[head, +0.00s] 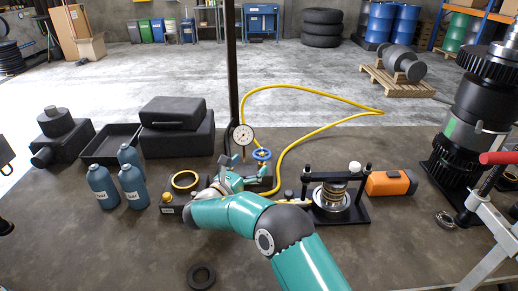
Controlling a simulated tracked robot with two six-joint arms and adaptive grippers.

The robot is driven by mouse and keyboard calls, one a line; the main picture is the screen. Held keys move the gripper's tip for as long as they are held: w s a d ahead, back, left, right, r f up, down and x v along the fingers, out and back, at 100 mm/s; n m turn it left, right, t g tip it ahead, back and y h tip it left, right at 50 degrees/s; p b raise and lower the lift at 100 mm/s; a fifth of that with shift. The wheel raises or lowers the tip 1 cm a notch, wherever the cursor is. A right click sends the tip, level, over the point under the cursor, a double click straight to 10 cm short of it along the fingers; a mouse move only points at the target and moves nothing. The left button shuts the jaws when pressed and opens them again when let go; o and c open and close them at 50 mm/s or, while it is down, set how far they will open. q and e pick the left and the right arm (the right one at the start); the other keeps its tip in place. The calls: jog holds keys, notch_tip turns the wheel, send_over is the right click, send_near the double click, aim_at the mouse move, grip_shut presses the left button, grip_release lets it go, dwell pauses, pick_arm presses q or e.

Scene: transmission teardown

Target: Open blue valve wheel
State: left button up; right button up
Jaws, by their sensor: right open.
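The blue valve wheel (262,154) sits on top of a small valve on a dark block, just right of the dial gauge (243,135). My teal right arm comes in from the bottom and bends left. My right gripper (231,174) is open, left of the wheel and a little nearer to me. It appears apart from the wheel. The gripper and wrist partly hide the valve block. My left gripper does not show.
A yellow hose (283,150) loops behind the valve. A press-like fixture (333,195) and an orange case (390,183) stand right. Blue bottles (132,186), a ring fixture (185,181) and black cases (178,138) stand left. A black ring (201,276) lies in front.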

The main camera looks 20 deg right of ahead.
aim_at(263, 152)
jog(key=p+x, duration=0.2)
jog(key=x, duration=0.5)
jog(key=shift+w+d, duration=0.15)
jog(key=shift+d, duration=0.1)
